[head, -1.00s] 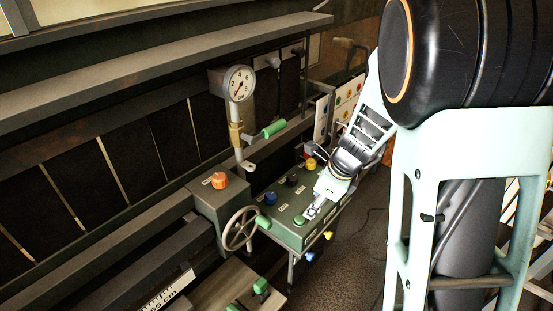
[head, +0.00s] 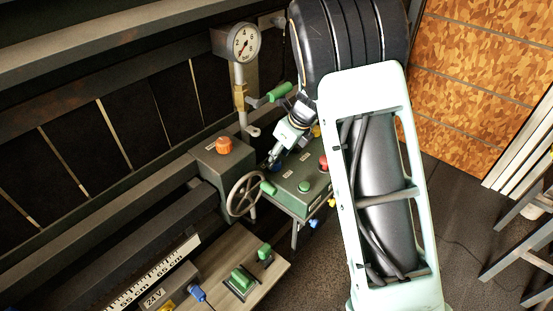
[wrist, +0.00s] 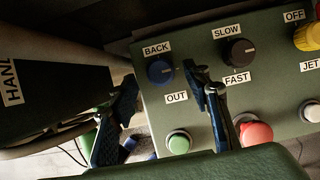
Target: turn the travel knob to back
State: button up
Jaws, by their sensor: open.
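The blue knob (wrist: 160,71) sits on the green control panel (wrist: 262,88) in the wrist view, with a BACK label (wrist: 157,48) above it and an OUT label (wrist: 176,97) below. I cannot tell exactly where its pointer mark faces. My gripper (wrist: 163,82) is open. Its left finger is left of the knob and its right finger is right of it, in the picture; I cannot tell whether either touches it. In the head view my gripper (head: 275,160) is over the far left part of the panel (head: 288,200), largely covering the knob.
A black knob (wrist: 239,52) labelled SLOW and FAST is to the right. Green (wrist: 179,142) and red (wrist: 256,134) buttons lie close to the fingers. A handwheel (head: 243,195), orange knob (head: 224,145) and pressure gauge (head: 243,43) stand left of the panel.

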jog(key=shift+x, duration=1.45)
jog(key=shift+s+d, duration=0.1)
jog(key=shift+c, duration=0.4)
jog(key=c, duration=1.1)
